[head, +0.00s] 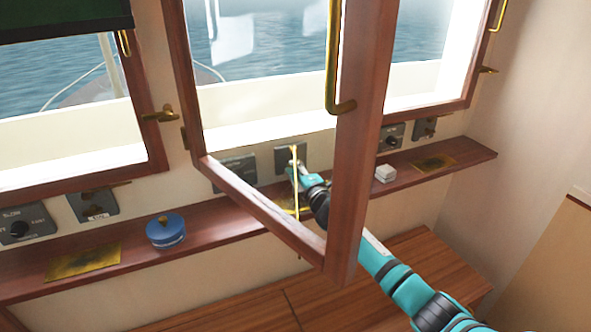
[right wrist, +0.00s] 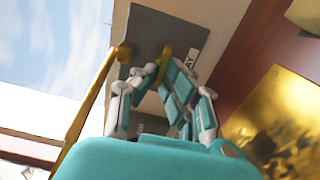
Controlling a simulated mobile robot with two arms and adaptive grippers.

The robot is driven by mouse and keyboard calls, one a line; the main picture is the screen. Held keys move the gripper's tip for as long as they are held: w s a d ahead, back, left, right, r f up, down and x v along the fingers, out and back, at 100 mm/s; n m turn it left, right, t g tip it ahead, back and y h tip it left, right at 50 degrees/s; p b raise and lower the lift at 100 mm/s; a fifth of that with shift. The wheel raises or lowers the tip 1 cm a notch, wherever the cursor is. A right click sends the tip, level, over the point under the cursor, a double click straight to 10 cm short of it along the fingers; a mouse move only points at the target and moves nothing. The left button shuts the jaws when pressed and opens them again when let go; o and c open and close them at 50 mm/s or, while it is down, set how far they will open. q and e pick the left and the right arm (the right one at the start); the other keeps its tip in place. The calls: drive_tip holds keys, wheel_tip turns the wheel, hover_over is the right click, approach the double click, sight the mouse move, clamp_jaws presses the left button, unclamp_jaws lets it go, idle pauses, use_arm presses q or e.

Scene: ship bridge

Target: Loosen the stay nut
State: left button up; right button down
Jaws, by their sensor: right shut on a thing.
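The stay is a thin brass bar (head: 297,222) hanging beside the grey plate (head: 289,154) below the middle window. In the right wrist view the brass bar (right wrist: 88,112) runs up the left side to the grey plate (right wrist: 160,35), whose label is partly hidden. The stay nut looks like the small brass piece (right wrist: 165,58) in front of that plate. My right gripper (head: 295,169) is at the plate, and its fingers (right wrist: 158,75) are closed around the brass piece. The fingers hide part of it. My left gripper is not in view.
The open wooden window frame (head: 357,150) stands out between the camera and the wall, close to my right arm. A wooden cabinet top (head: 262,308) lies below.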

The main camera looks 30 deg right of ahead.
drive_tip(key=shift+f, duration=0.1)
drive_tip(key=c, duration=1.5)
unclamp_jaws()
drive_tip(key=shift+o, duration=0.2)
drive_tip(key=s, duration=1.2)
drive_tip(key=shift+a, duration=0.35)
